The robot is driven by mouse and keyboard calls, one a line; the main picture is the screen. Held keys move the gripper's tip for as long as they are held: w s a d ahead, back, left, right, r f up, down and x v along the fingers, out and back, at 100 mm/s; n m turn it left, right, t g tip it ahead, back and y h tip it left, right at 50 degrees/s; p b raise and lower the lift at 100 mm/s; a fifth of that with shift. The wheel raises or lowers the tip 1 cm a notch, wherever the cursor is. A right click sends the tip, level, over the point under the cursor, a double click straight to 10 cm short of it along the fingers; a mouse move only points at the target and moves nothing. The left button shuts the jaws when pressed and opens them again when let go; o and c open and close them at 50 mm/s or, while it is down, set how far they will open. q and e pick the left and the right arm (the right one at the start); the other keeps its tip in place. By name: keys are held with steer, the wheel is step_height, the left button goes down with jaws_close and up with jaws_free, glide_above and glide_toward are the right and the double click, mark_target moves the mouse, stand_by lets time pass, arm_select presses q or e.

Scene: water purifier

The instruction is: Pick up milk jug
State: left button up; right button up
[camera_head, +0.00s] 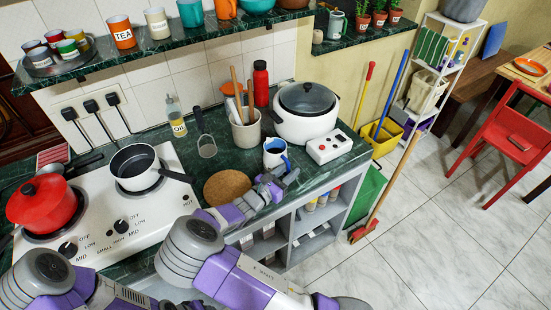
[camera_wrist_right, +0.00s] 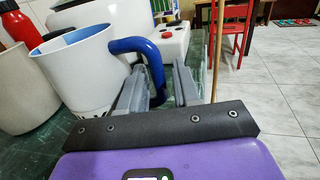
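The milk jug (camera_head: 275,152) is a white jug with a blue inside and a blue handle. It stands upright on the dark green counter, and it also shows at the left of the right wrist view (camera_wrist_right: 85,65). My right gripper (camera_head: 278,182) is just in front of the jug. In the right wrist view its two grey fingers (camera_wrist_right: 158,90) are apart, and the blue handle (camera_wrist_right: 152,58) hangs down in line with the gap between them. I cannot tell if the fingers touch the handle. My left gripper is out of view.
Behind the jug are a utensil crock (camera_head: 245,132), a large white pot (camera_head: 306,115) and a white box with a red button (camera_head: 329,147). A round cork mat (camera_head: 226,187) lies left of the gripper. The stove (camera_head: 120,205) holds a red pot and a saucepan.

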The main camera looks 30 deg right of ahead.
jaws_close()
step_height(320, 180, up, 10)
steer(key=p, duration=0.3)
stand_by(0.3)
